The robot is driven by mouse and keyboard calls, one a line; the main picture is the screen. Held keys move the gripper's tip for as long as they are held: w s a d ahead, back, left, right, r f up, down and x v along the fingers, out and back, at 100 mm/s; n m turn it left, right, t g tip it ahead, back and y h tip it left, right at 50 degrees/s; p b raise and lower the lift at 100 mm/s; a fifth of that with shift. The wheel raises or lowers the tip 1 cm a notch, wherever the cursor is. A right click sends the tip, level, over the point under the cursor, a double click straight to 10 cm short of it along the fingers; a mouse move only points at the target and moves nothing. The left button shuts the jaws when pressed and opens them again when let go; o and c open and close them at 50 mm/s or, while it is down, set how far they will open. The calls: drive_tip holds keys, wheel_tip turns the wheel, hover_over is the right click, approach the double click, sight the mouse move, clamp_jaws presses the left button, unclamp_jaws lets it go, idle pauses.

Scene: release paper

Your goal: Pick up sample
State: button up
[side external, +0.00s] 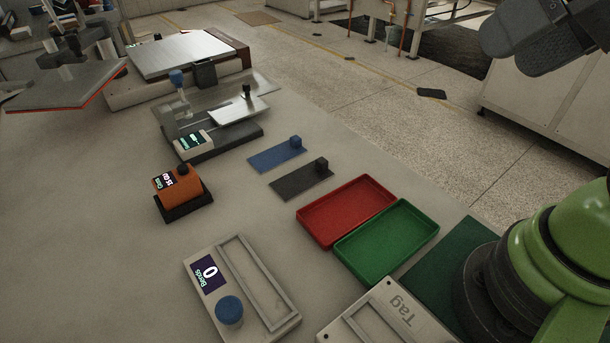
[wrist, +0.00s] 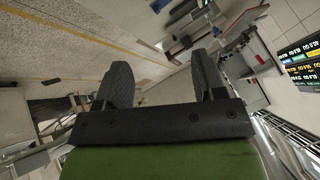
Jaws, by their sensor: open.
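A blue strip (side external: 275,156) with a small blue block on its right end lies on the table in the side view. A dark grey strip (side external: 301,181) with a dark block lies just in front of it. I cannot tell which of these is the sample. My gripper (side external: 506,51) is high at the upper right, well away from both strips. In the wrist view its two dark fingers (wrist: 160,62) stand apart with nothing between them. Neither strip can be made out clearly in the wrist view.
A red tray (side external: 303,224) and a green tray (side external: 430,213) lie side by side. A "Bends" device (side external: 209,300), a "Tag" plate (side external: 410,310), an orange device (side external: 178,191) and a measuring stand (side external: 235,142) are around. The table's left front is clear.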

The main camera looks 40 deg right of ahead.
drive_tip(key=shift+c, duration=0.7)
drive_tip(key=shift+w, duration=0.1)
